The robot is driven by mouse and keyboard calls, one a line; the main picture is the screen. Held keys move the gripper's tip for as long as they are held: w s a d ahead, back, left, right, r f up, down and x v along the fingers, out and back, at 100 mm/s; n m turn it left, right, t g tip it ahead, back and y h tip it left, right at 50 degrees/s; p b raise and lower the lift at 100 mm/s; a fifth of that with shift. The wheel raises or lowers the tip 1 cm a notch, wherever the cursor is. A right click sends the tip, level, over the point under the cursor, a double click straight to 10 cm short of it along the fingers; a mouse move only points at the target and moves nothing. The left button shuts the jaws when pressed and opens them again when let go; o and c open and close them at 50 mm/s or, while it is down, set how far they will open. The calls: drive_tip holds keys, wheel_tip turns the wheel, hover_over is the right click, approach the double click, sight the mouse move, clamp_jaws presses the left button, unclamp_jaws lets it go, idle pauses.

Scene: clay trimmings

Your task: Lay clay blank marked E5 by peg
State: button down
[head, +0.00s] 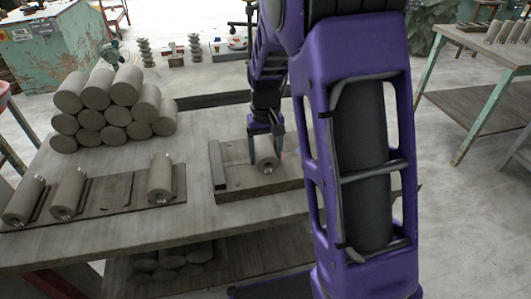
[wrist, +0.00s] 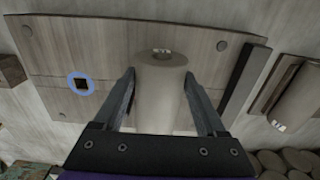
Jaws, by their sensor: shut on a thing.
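My gripper (head: 266,150) is shut on a grey-beige clay blank (head: 268,166), with one finger on each side of it. In the wrist view the blank (wrist: 160,92) lies between the fingers (wrist: 160,100), over the wooden board (wrist: 110,45). I cannot tell whether it touches the board. Pale marks show at its far end, too small to read. A small dark square, perhaps the peg, sits inside a blue ring (wrist: 81,84) on the board, left of the blank and apart from it. A dark rail (wrist: 245,80) runs along the board's right side.
In the head view, a flat rack (head: 110,195) on the table's left holds three more blanks, with a gap between two of them. A stack of clay cylinders (head: 110,105) stands behind it. The table front (head: 200,235) is clear. My purple arm hides the table's right part.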

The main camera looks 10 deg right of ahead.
drive_tip(key=shift+f, duration=0.35)
idle(0.4)
unclamp_jaws()
wheel_tip(320, 180, up, 18)
drive_tip(key=p, duration=0.3)
drive_tip(key=shift+f, duration=0.25)
drive_tip(key=shift+d, duration=0.1)
